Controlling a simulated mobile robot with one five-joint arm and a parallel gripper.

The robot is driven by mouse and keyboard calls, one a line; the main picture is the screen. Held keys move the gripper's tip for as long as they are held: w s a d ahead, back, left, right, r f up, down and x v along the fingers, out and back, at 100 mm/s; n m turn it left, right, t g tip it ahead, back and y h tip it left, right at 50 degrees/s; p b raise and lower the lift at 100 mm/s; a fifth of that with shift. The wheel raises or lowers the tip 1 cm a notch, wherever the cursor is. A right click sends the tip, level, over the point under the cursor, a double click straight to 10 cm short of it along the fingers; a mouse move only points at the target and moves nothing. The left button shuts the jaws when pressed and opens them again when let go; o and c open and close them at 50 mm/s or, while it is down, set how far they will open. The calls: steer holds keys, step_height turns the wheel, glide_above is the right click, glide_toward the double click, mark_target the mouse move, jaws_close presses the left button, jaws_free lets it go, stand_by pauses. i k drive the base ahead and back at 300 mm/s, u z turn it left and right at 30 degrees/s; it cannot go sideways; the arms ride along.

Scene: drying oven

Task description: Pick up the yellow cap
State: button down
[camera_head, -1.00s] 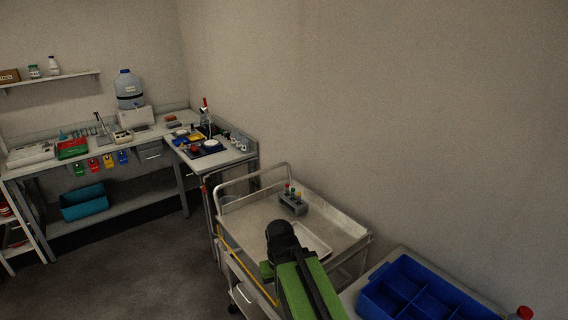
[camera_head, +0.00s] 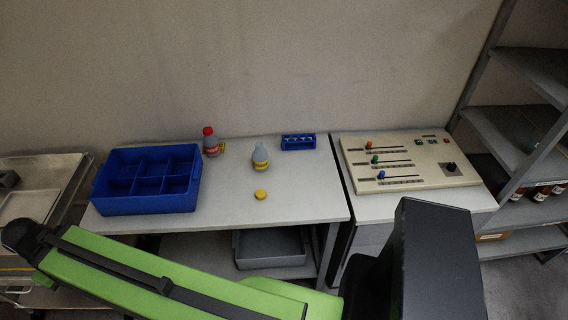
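The yellow cap (camera_head: 261,194) lies on the white table (camera_head: 305,204), in front of a grey bottle (camera_head: 260,158) that stands upright with no cap visible on it. My green and black arm crosses the bottom of the view, in front of the table. The end of my arm at the far left is dark and small, and I cannot make out the gripper's fingers. Nothing of mine touches the cap.
A blue divided crate (camera_head: 146,204) stands left of the cap. A red-capped bottle (camera_head: 211,142) and a small blue rack (camera_head: 298,142) stand at the back. A control panel (camera_head: 408,161) is on the right, beside shelves. A metal cart is at far left. The table's front right is clear.

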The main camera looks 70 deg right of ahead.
mark_target(260, 194)
steer(key=z, duration=0.7)
steer(key=k, duration=0.1)
steer(key=u, duration=2.2)
steer(key=i, duration=1.3)
steer(key=z, duration=5.35)
steer(key=i, duration=0.1)
steer(key=u, duration=1.85)
steer(key=k, duration=0.15)
steer(key=z, duration=0.8)
steer(key=i, duration=0.95)
steer(key=z, duration=0.15)
